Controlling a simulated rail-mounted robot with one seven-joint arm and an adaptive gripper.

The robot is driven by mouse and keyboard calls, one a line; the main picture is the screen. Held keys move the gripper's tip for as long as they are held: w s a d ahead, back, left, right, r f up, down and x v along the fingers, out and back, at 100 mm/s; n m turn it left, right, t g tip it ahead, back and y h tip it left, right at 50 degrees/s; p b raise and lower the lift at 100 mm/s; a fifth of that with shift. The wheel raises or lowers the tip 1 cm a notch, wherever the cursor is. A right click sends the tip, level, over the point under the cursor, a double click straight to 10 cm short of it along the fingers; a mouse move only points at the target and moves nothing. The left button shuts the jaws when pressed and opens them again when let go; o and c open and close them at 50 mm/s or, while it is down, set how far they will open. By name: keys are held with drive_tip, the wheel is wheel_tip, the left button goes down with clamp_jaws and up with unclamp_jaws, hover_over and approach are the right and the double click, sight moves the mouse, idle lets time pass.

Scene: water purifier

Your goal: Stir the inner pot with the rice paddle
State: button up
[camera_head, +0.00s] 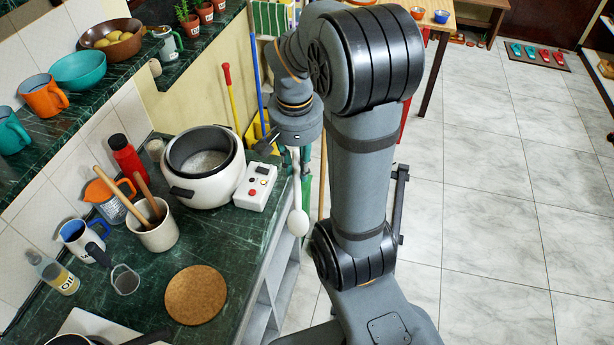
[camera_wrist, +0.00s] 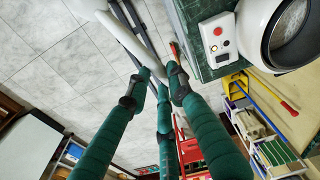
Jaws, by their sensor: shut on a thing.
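The white rice paddle (camera_head: 298,221) hangs bowl-down in the head view, off the counter's right edge. My gripper (camera_wrist: 157,78) is shut on its handle; the green fingers close around it in the wrist view, where the paddle (camera_wrist: 140,32) extends up and left. The inner pot (camera_head: 203,158) is dark grey, with pale contents at its bottom. It sits inside the open white rice cooker (camera_head: 213,190), left of my gripper. Part of the cooker (camera_wrist: 290,30) shows at the wrist view's upper right.
A white control box (camera_head: 255,187) with buttons stands right of the cooker. A utensil crock (camera_head: 159,236), a red bottle (camera_head: 126,158) and an orange-handled jug (camera_head: 107,203) stand to its left. A cork mat (camera_head: 196,295) lies in front. Tiled floor is open at right.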

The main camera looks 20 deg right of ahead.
drive_tip(key=w+a+r+n+t+p, duration=0.15)
drive_tip(key=w+a+t, duration=0.25)
drive_tip(key=w, duration=0.7)
drive_tip(key=w+a+r+n+t+p, duration=0.1)
drive_tip(key=w+a+r+t+p, duration=0.15)
drive_tip(key=w, duration=0.95)
drive_tip(key=w+a+r+n+t+y+p, duration=0.1)
drive_tip(key=w+a+r+n+t+y, duration=0.2)
drive_tip(key=a, duration=0.4)
drive_tip(key=w+a+r+t+y+p, duration=0.1)
drive_tip(key=w+a+r+t+y, duration=0.15)
drive_tip(key=w+a, duration=0.3)
drive_tip(key=shift+w+f, duration=1.85)
drive_tip(key=shift+f, duration=0.85)
drive_tip(key=s+f+b, duration=0.5)
drive_tip(key=f+b, duration=0.6)
drive_tip(key=b, duration=0.4)
drive_tip(key=shift+a+f, duration=0.4)
drive_tip(key=shift+a, duration=0.05)
drive_tip(key=shift+w+a, duration=0.15)
